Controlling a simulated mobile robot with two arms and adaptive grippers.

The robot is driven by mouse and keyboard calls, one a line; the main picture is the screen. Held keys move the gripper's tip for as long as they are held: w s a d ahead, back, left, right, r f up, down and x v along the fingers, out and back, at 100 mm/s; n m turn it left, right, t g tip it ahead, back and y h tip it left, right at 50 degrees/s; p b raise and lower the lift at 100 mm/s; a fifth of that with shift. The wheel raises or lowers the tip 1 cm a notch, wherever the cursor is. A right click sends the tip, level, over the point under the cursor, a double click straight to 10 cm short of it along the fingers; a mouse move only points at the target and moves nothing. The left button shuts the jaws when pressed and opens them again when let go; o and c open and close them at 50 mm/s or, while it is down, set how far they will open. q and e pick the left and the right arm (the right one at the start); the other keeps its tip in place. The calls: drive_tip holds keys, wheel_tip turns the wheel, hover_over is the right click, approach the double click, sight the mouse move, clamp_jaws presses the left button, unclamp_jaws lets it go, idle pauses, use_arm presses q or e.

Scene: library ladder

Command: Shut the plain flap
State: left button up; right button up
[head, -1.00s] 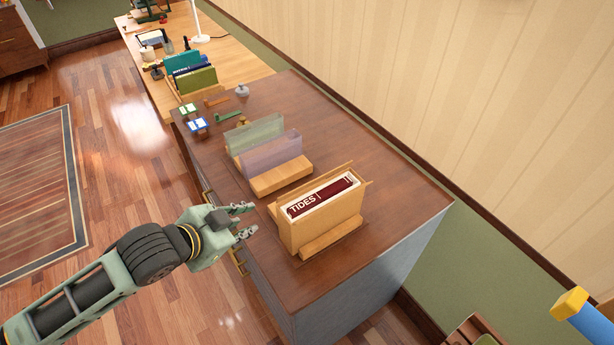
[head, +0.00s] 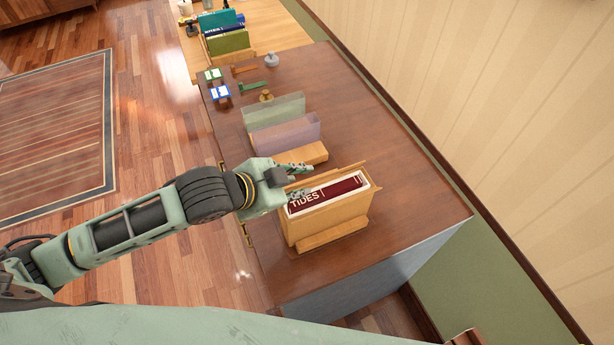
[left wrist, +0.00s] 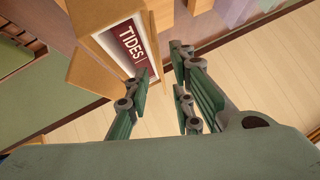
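A light-wood case (head: 335,222) stands on the brown cabinet top, with its upper end open. Inside it is a dark red book (head: 325,193) marked TIDES, which also shows in the left wrist view (left wrist: 129,42). A thin plain wood panel (head: 352,171) stands along the case's far side; I cannot tell for sure that it is the flap. My left gripper (head: 303,181) is open at the case's left end, its fingers overlapping the case and book in the head view. Its spread fingers also show in the left wrist view (left wrist: 162,72), with nothing between them. My right gripper is not in view.
Green and purple translucent holders (head: 285,133) stand behind the case on the cabinet (head: 385,150). Small blue and green items and a grey knob lie farther back. A wood desk with upright books adjoins. The cabinet top right of the case is clear.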

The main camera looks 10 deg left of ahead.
sight(307, 182)
use_arm(q)
drive_tip(key=x, duration=0.4)
drive_tip(key=shift+r+p, duration=0.1)
drive_tip(key=shift+p, duration=0.2)
clamp_jaws()
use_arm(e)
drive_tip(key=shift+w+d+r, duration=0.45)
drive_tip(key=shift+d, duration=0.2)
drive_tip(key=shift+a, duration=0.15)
